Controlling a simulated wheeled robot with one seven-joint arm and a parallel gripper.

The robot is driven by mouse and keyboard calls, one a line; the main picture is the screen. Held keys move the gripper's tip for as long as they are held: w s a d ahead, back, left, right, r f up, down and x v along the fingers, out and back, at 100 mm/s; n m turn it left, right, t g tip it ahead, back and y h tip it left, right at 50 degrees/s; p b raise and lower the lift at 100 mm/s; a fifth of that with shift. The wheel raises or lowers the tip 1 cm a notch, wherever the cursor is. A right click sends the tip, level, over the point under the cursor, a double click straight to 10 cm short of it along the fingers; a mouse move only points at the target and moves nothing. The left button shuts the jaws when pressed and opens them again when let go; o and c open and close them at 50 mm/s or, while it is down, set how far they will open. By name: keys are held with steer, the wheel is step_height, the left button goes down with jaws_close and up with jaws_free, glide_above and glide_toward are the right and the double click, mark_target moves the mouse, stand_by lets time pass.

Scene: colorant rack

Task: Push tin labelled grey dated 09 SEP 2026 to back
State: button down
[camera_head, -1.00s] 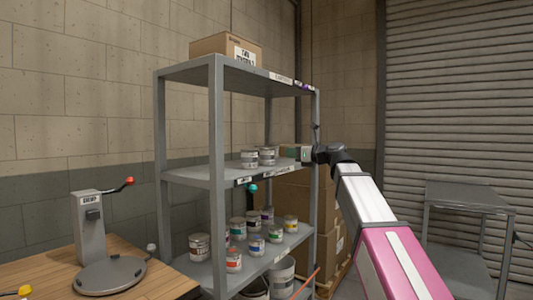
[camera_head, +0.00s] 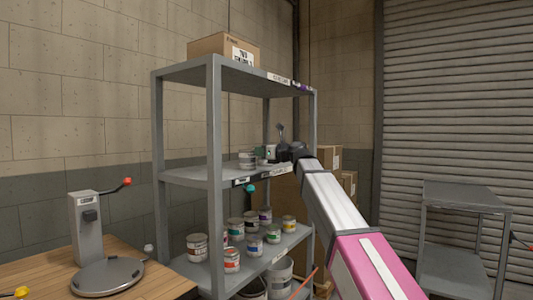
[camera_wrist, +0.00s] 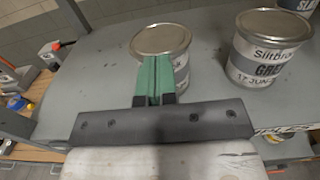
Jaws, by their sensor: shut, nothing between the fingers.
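My gripper (camera_wrist: 154,78) is shut and empty, its green fingers together. In the wrist view the fingertips are right up against the near side of a grey-lidded tin (camera_wrist: 166,40); whether they touch is hard to tell. The fingers hide most of its label, so its colour name and date cannot be read. To its right stands another tin (camera_wrist: 268,55) labelled grey, with a date starting 17 JUN. In the head view my gripper (camera_head: 271,152) is over the middle shelf, beside an upright tin (camera_head: 247,160).
Another tin (camera_wrist: 297,5) is cut off at the upper right of the wrist view. The shelf surface (camera_wrist: 95,75) left of the nearest tin is bare. A rack post (camera_head: 312,125) stands close to my arm. Several tins stand on the lower shelf (camera_head: 205,270).

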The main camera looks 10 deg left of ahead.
steer(key=shift+a, duration=0.2)
steer(key=x, duration=1.5)
steer(key=shift+w+a, duration=0.1)
steer(key=shift+w, duration=0.05)
